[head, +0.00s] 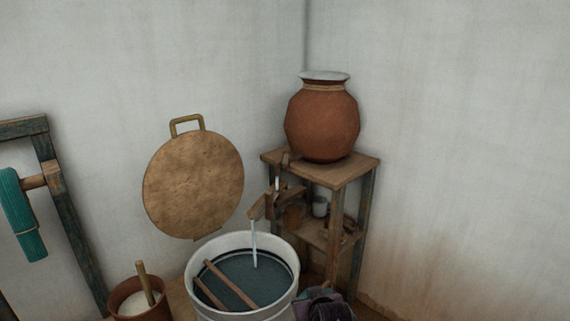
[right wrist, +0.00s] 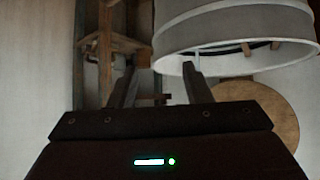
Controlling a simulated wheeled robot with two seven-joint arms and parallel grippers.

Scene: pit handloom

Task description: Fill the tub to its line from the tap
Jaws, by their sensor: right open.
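The white tub (head: 196,285) stands at the bottom middle of the head view, with dark water (head: 240,268) in it. A dark line (head: 232,251) runs around its inner wall, close above the water; I cannot tell the exact gap. A thin stream (head: 254,240) falls from the wooden tap spout (head: 258,207) into the tub, so the tap is running. My left gripper is out of view.
A clay pot (head: 322,120) stands on a wooden stand (head: 340,170) behind the tub. A round brown disc (head: 193,185) leans on the wall. A small pot (head: 158,309) with a stick is left of the tub. A dark bundle-like shape (head: 325,306) is at its right.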

